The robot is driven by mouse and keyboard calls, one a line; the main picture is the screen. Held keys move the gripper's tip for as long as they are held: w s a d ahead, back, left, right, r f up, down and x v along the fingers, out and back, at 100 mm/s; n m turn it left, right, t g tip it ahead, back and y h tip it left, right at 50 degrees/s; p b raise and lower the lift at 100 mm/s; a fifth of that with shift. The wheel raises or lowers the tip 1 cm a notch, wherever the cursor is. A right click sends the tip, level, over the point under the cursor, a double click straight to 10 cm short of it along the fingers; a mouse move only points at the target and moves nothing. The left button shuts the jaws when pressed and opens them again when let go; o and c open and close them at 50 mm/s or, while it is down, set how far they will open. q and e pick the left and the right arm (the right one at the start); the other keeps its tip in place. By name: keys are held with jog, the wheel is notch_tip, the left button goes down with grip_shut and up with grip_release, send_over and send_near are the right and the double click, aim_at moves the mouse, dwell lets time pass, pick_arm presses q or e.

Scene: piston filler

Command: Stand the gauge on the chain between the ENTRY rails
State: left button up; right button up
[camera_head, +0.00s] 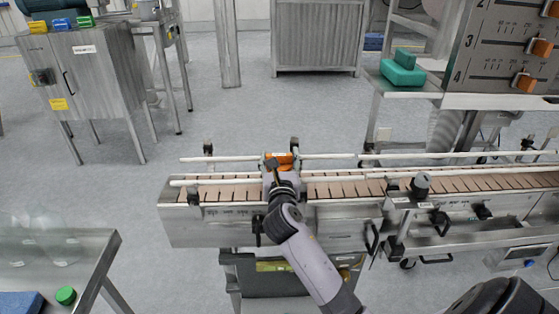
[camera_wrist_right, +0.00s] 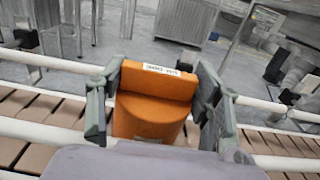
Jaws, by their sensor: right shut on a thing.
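The orange gauge (camera_head: 283,158) is at the conveyor's left section, mostly hidden behind my right gripper (camera_head: 278,170) in the head view. In the right wrist view the gauge (camera_wrist_right: 155,85) has a flat back with a white label and a rounded front, and both fingers of my right gripper (camera_wrist_right: 158,108) are closed on its sides. It is over the brown slatted chain (camera_head: 340,189), between the far rail (camera_head: 225,158) and the near rail (camera_head: 222,181). Its underside is hidden, so I cannot tell whether it touches the chain. My left gripper is out of view.
A glass-topped table (camera_head: 95,262) is at lower left. A side table with green blocks (camera_head: 402,70) stands behind the conveyor. The chain is clear on both sides of the gauge.

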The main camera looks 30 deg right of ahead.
jog(key=o, duration=1.3)
jog(key=v, duration=1.2)
jog(key=shift+s+r, duration=0.1)
